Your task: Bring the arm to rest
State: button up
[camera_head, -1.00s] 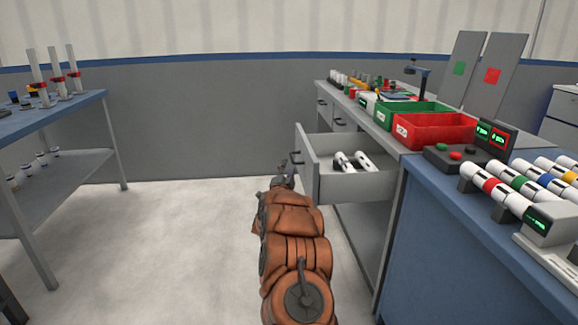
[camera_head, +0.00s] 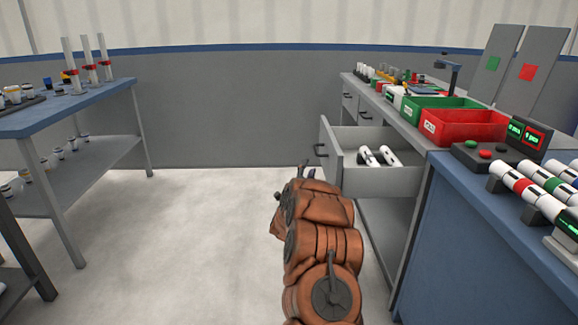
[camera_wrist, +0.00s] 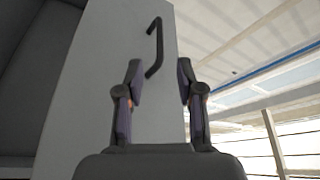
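My gripper (camera_wrist: 160,100) is open and empty in the wrist view, its two fingers apart. Past the fingers, the pale front of a drawer (camera_wrist: 110,70) shows with a dark handle (camera_wrist: 154,48), clear of the fingers. In the head view my arm, in an orange cover, reaches forward to the left of the open drawer (camera_head: 385,181). The gripper's tip (camera_head: 303,172) is small and partly hidden there, just below and left of the drawer's handle (camera_head: 320,150). Two white pipes with dark bands (camera_head: 378,157) lie in the drawer.
A blue workbench (camera_head: 480,230) with banded pipes and a button box (camera_head: 498,153) stands at right. Green (camera_head: 435,108) and red (camera_head: 465,127) bins sit on the grey cabinet. A blue table (camera_head: 75,100) with upright pipes is at left. The floor between is clear.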

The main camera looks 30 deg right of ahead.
jog(key=w+a+r+n+t+y+p, duration=0.1)
jog(key=w+a+r+n+y+p, duration=0.3)
jog(key=a+r, duration=0.4)
jog(key=s+a+r+n+g+y+p, duration=0.1)
jog(key=s+a+r+n+y+p, duration=0.25)
jog(key=a, duration=0.55)
jog(key=s+a+r+n+g+y+p, duration=0.1)
jog(key=s+a+r+n+y+p, duration=0.25)
jog(key=a, duration=0.55)
jog(key=s+a+r+n+g+y+p, duration=0.15)
jog(key=a+r+y+p, duration=0.3)
jog(key=a, duration=0.45)
jog(key=s+a+r+n+g+y+p, duration=0.1)
jog(key=s+a+n+p, duration=0.1)
jog(key=s+a+p, duration=0.15)
jog(key=s+a+r+n+g+p, duration=0.1)
jog(key=s+a+r+n+p, duration=0.1)
jog(key=s, duration=0.3)
jog(key=s+r+n+g+p, duration=0.1)
jog(key=s+r+g+p, duration=0.2)
jog(key=s, duration=1)
jog(key=s+a+r+n+g+p, duration=0.1)
jog(key=s+r+n+g+p, duration=0.1)
jog(key=s, duration=1.2)
jog(key=s+a+r+n+g+p, duration=0.1)
jog(key=s+r+g+p, duration=0.4)
jog(key=s, duration=0.8)
jog(key=shift+s+r+n+h+p, duration=0.15)
jog(key=shift+r+n+h+p, duration=0.15)
jog(key=shift+n+p, duration=0.65)
